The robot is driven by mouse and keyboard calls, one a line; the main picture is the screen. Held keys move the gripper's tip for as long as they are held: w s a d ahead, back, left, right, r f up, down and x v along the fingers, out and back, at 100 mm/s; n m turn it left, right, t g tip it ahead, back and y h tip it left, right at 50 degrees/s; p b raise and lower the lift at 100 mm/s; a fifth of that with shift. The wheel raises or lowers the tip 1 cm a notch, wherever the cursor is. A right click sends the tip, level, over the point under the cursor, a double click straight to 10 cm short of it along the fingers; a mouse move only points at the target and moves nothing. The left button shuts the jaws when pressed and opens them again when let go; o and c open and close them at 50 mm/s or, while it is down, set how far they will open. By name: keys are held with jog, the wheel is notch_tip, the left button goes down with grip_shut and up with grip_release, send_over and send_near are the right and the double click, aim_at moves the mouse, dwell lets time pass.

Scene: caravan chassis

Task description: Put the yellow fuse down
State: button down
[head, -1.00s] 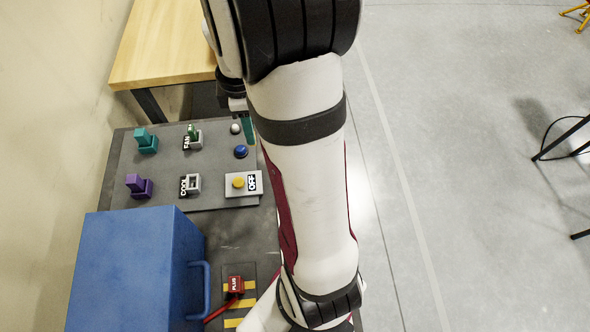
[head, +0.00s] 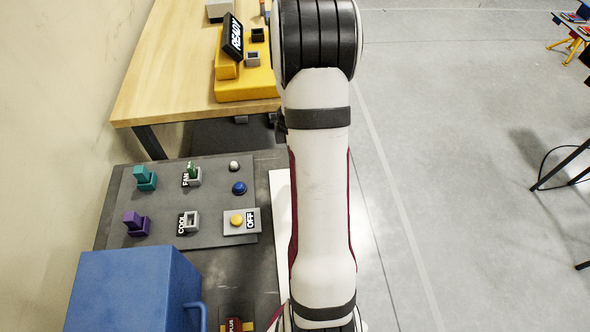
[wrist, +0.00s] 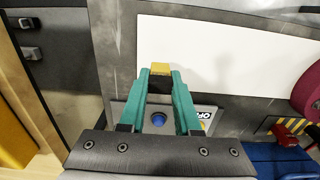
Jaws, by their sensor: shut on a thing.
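My gripper (wrist: 160,80), with teal fingers, is shut on the yellow fuse (wrist: 160,69) in the wrist view. The fuse has a yellow end and a black part between the fingertips. The fingertips show in front of a white strip (wrist: 225,58) beside the dark panel. In the head view the gripper and fuse are hidden behind my arm. The panel's COOL socket (head: 188,223) looks empty. The FAN socket (head: 192,177) holds a green fuse. Whether the yellow fuse touches any surface cannot be told.
A teal fuse (head: 145,177) and a purple fuse (head: 136,223) stand on the panel's left. A blue knob (head: 239,188) and the OFF plate (head: 236,231) are at right. A blue box (head: 130,285) stands in front. A yellow READY device (head: 245,86) is on the wooden table behind.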

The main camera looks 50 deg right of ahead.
jog(key=shift+w+f, duration=0.1)
jog(key=shift+f, duration=1.9)
jog(key=shift+f, duration=0.1)
jog(key=c, duration=0.6)
grip_release()
notch_tip(320, 180, up, 12)
jog(key=shift+r, duration=0.15)
jog(key=a+r+m, duration=0.2)
jog(key=a+r, duration=0.1)
jog(key=a, duration=0.4)
jog(key=a+r+m, duration=0.2)
jog(key=a+m, duration=0.1)
jog(key=a, duration=0.4)
jog(key=s+a+m, duration=0.3)
jog(key=s+a, duration=0.1)
jog(key=a, duration=0.1)
jog(key=s+a+r+m+y, duration=0.1)
jog(key=s+a+m, duration=0.2)
jog(key=a, duration=0.3)
jog(key=s+a+m, duration=0.3)
jog(key=s+a, duration=0.3)
jog(key=shift+a+r+m+y, duration=0.25)
jog(key=shift+m+y, duration=0.05)
jog(key=shift+y, duration=0.1)
